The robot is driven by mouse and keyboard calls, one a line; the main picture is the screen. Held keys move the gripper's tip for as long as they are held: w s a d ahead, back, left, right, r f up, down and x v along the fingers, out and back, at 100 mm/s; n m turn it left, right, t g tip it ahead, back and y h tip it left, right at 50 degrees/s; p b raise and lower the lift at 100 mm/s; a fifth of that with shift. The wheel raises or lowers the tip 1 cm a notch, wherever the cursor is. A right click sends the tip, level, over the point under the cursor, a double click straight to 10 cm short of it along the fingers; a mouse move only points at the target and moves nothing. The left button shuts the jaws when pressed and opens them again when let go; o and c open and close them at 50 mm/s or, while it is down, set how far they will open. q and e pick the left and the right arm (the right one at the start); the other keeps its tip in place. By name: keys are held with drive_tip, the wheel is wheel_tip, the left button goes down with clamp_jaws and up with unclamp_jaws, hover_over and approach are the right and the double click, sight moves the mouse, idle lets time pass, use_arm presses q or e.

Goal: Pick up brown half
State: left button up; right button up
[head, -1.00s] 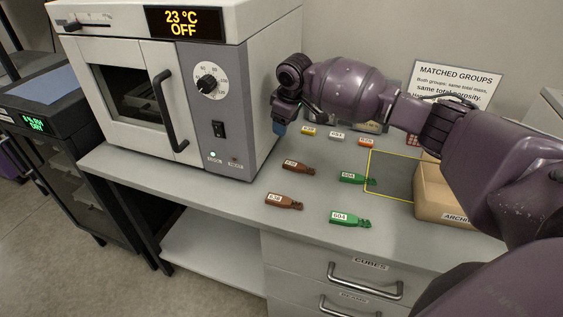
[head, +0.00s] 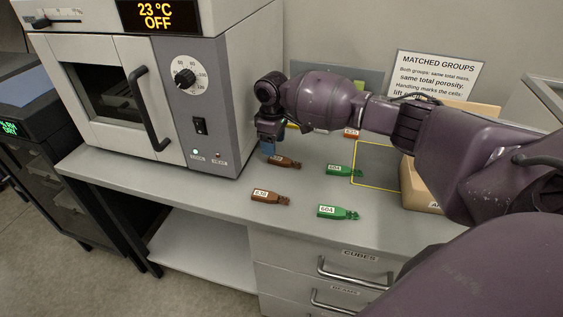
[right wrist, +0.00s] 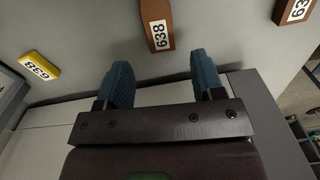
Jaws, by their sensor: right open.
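Two brown halves with white labels lie on the grey bench. The far brown half (head: 290,163) is partly hidden by my right gripper (head: 267,147) in the head view. The near brown half (head: 284,200) lies closer to the bench's front edge. In the right wrist view, my right gripper (right wrist: 160,78) is open and empty, with blue fingertips apart. A brown half (right wrist: 154,10) labelled 638 lies just beyond the gap between them, and the other brown half (right wrist: 285,6) is at the upper right. My left gripper is not in view.
Two green halves (head: 340,170) (head: 333,212) lie to the right. An oven (head: 205,75) stands close on the left. A yellow-outlined grey area (head: 375,165) and a cardboard box (head: 421,197) are at right.

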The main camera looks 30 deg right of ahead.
sight(285, 162)
wheel_tip(285, 162, down, 5)
drive_tip(key=shift+a+r+b, duration=0.1)
drive_tip(key=shift+a+b, duration=0.05)
drive_tip(key=shift+b, duration=0.25)
drive_tip(key=c, duration=1)
